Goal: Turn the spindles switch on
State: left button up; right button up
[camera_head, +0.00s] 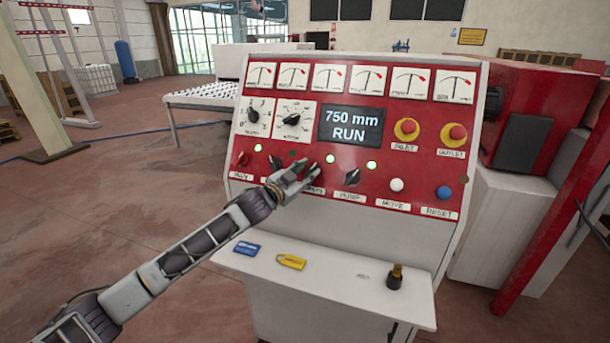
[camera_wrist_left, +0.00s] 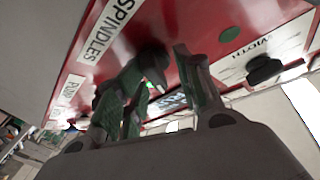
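The spindles switch is a dark knob above the SPINDLES label (camera_wrist_left: 108,30), on the red front of the control panel (camera_head: 330,205). It shows in the left wrist view (camera_wrist_left: 152,62), between the fingers of my left gripper (camera_wrist_left: 160,90); contact is unclear. In the head view my left gripper (camera_head: 305,172) is at the panel with fingers apart and mostly covers the knob, so its turn position cannot be told. Nearby, one lamp (camera_head: 331,158) glows green and another (camera_head: 292,153) is dark. My right gripper is out of view.
A red knob (camera_head: 240,160) and the black pump knob (camera_head: 352,177) flank the gripper. White (camera_head: 397,185) and blue (camera_head: 443,192) buttons sit to the right, below two emergency buttons. The display (camera_head: 351,126) reads 750 mm RUN. Blue and yellow tags lie on the shelf (camera_head: 335,275).

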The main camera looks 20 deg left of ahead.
pick_arm(q)
jog(key=shift+w+d+f, duration=0.1)
jog(key=shift+w+d, duration=0.05)
jog(key=shift+d, duration=0.15)
jog(key=shift+a+f, duration=0.1)
jog(key=shift+f, duration=0.05)
jog(key=shift+s+a, duration=0.15)
jog(key=shift+s, duration=0.3)
jog(key=v, duration=1.1)
dwell(0.8)
jog(key=shift+s, duration=0.1)
dwell(0.5)
